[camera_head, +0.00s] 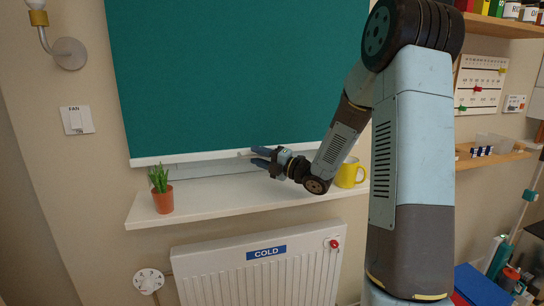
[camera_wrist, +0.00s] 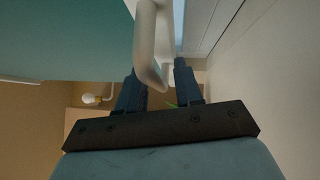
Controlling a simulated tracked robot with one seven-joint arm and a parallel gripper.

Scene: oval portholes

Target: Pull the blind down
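The teal blind (camera_head: 240,75) hangs over nearly the whole window, with a white bar (camera_head: 180,158) along its bottom edge. A narrow strip of window shows between the bar and the sill. My gripper (camera_head: 258,156) is at the bar, right of its middle, with its fingers apart. In the wrist view, a white handle-like piece (camera_wrist: 150,45) reaches down between the fingers, close to the left one. A gap shows between it and the right finger. I cannot tell whether it touches either finger. The teal blind also fills the upper left of the wrist view (camera_wrist: 65,40).
The white sill (camera_head: 220,197) lies just below my gripper. A potted plant (camera_head: 162,190) stands at its left end and a yellow mug (camera_head: 350,174) at its right, behind my arm. A white radiator (camera_head: 260,275) is below. Shelves (camera_head: 490,155) are on the right wall.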

